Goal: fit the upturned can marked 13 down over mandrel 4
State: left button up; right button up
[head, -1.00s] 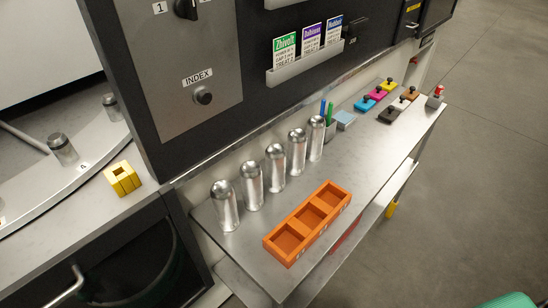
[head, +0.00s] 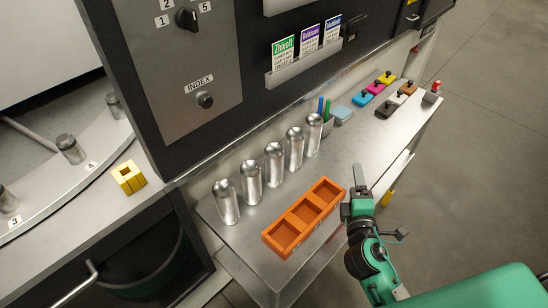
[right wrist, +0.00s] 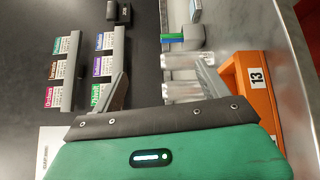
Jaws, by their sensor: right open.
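Several shiny upturned cans stand in a row on the steel shelf; the nearest can (head: 226,203) is at the left end and the farthest can (head: 312,136) at the right end. I cannot read a 13 on any can. Mandrel 4 (head: 70,149), a metal cylinder, stands bare on the pale curved table at left beside a label 4. My right gripper (head: 357,182) is open and empty, right of the orange tray. In the right wrist view, cans (right wrist: 182,89) show partly between and beyond its fingers. My left gripper is out of view.
The orange tray (head: 304,210) has three empty compartments; a 13 label shows on its side (right wrist: 257,78). A yellow block (head: 129,178) sits near the dark panel (head: 140,130). Colored stamp-like blocks (head: 375,88) and a pen cup (head: 327,125) stand farther along the shelf.

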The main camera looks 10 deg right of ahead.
jog(key=w+a+r+n+t+y, duration=0.25)
jog(key=a+n+y, duration=0.2)
jog(key=n, duration=0.45)
jog(key=n+g+y, duration=0.3)
jog(key=n+y, duration=0.5)
jog(key=n, duration=0.8)
send_near(280, 161)
jog(key=p+x, duration=0.2)
jog(key=x, duration=0.5)
jog(key=shift+w+f, duration=0.15)
jog(key=shift+w+a, duration=0.15)
jog(key=shift+w, duration=0.25)
jog(key=shift+p+x, duration=0.65)
jog(key=shift+x, duration=1.65)
jog(key=shift+s, duration=0.1)
jog(key=shift+c, duration=0.4)
jog(key=c, duration=1)
